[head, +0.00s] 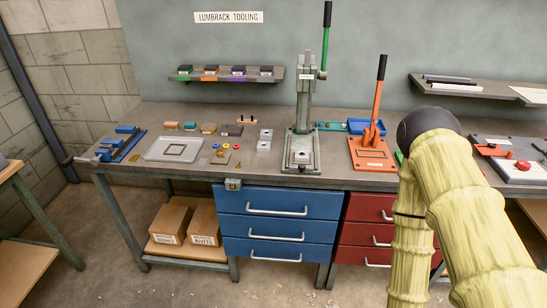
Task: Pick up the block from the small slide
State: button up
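I cannot tell for sure which thing is the small slide or which block belongs to it. A blue fixture with a long rail (122,146) stands at the left end of the bench, with a blue piece (127,129) at its far end. A narrow teal strip with small fittings (330,127) lies behind and right of the green press. Several small blocks, among them a brown one (208,128) and a dark one (232,130), stand in a row at the back left. My arm rises at the right and hides part of the bench; my gripper is not in view.
The green fly press (302,140) stands mid-bench; an orange lever press (375,145) is right of it. A grey tray (155,154) lies at the left. A shelf (190,79) with coloured blocks hangs behind. Blue drawers (275,209) and red drawers (365,213) are below.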

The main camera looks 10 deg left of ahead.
aim_at(299, 158)
jog(key=u, duration=1.45)
jog(key=i, duration=0.75)
jog(key=z, duration=0.25)
